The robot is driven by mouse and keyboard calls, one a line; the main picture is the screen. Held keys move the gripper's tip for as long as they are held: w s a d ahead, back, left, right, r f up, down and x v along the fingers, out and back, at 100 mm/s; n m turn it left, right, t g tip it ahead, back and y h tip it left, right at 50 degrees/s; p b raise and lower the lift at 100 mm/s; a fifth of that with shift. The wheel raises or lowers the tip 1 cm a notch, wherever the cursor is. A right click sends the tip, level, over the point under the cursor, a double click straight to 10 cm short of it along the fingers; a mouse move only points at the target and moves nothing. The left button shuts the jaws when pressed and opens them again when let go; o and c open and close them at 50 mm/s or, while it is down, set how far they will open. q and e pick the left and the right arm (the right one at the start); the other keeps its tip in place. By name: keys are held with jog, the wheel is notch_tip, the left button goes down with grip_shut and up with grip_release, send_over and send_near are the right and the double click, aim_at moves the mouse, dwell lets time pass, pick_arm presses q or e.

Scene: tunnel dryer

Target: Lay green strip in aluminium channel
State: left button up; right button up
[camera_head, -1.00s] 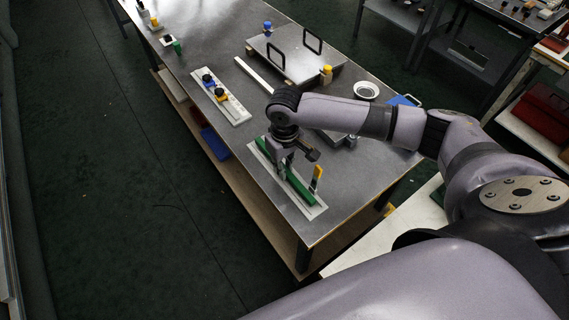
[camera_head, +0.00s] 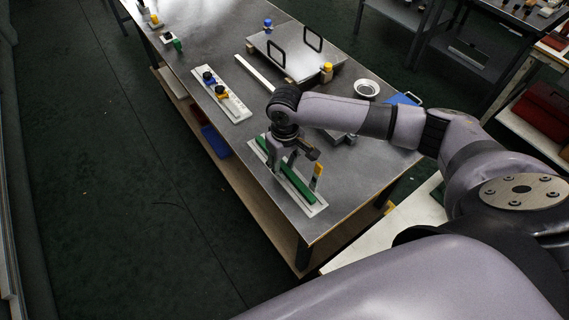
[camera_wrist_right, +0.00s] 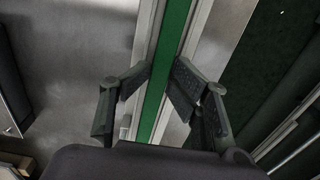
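The green strip (camera_head: 299,184) lies lengthwise along the pale aluminium channel (camera_head: 318,209) near the table's front edge. In the right wrist view the green strip (camera_wrist_right: 173,38) runs between the pale walls of the channel (camera_wrist_right: 201,30). My right gripper (camera_head: 281,168) is over the strip's far half. Whether the strip is fully seated under the fingers cannot be told. My left gripper is not in view.
A white plate with blue and yellow knobs (camera_head: 238,110) lies farther left. A board with black handles (camera_head: 291,60) and a white dish (camera_head: 367,89) are behind.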

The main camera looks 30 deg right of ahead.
aim_at(285, 168)
notch_tip(285, 168, up, 13)
jog(key=b, duration=0.2)
jog(key=shift+r, duration=0.15)
dwell(0.6)
